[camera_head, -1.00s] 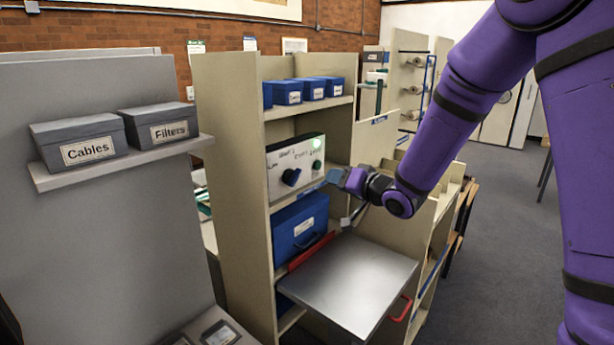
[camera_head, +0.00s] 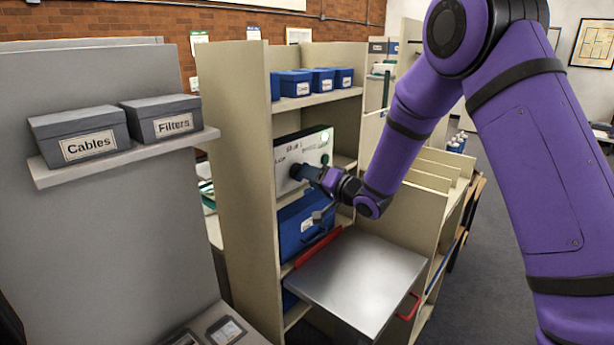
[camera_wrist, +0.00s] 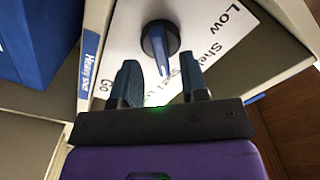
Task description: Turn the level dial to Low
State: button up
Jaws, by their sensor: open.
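The white control panel (camera_head: 287,158) stands on a middle shelf of the beige unit. In the head view my gripper (camera_head: 308,175) is in front of it and hides most of the dial. In the wrist view the level dial (camera_wrist: 158,38) is a dark round knob with a blue pointer bar, on the white panel face (camera_wrist: 205,28). The word "Low" is printed to the right of the dial. My gripper (camera_wrist: 161,72) is open, with its two dark blue fingers either side of the pointer's lower end. Contact cannot be told.
A blue box (camera_head: 298,226) sits on the shelf below the panel. A grey metal surface (camera_head: 358,275) with red handles juts out below my gripper. Small blue boxes (camera_head: 322,80) stand on the shelf above. Grey Cables and Filters boxes (camera_head: 82,135) are at left.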

aim_at(300, 172)
jog(key=shift+x, duration=1.25)
jog(key=shift+c, duration=0.4)
jog(key=shift+s, duration=0.1)
grip_shut()
jog(key=shift+n, duration=0.3)
jog(key=n, duration=1.9)
jog(key=shift+n, duration=0.3)
